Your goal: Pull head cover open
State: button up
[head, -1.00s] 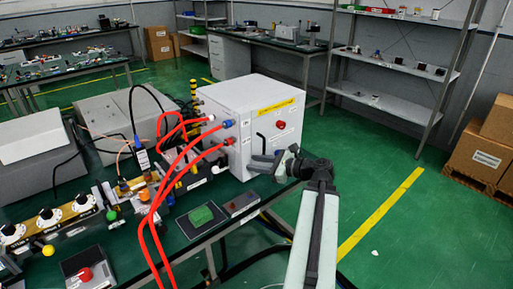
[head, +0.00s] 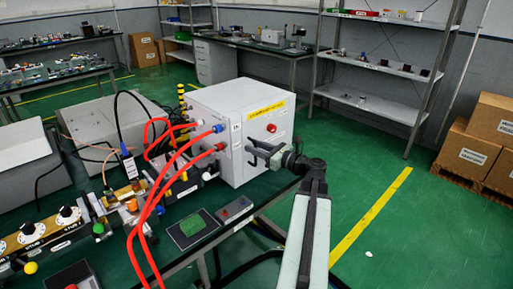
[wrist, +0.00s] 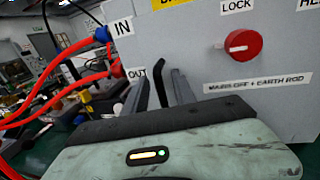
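The white generator box (head: 228,120) stands on the green bench with its front panel closed. I cannot tell exactly which part is the head cover. A red lock knob (head: 271,128) is on the panel; it also shows in the wrist view (wrist: 241,44). A thin black handle (wrist: 160,88) stands out from the panel. My gripper (head: 262,155) is at the handle, in front of the panel's lower part. In the wrist view its fingers (wrist: 161,93) appear apart, with the handle close to or between them. Contact is hard to see.
Red hoses (head: 165,165) loop from ports on the box's left side. A green block on a dark plate (head: 192,225) and a small grey box (head: 234,208) lie on the bench. Shelves (head: 375,75) and cardboard boxes (head: 480,145) stand behind. Floor to the right is clear.

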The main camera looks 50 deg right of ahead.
grip_shut()
dwell(1.4)
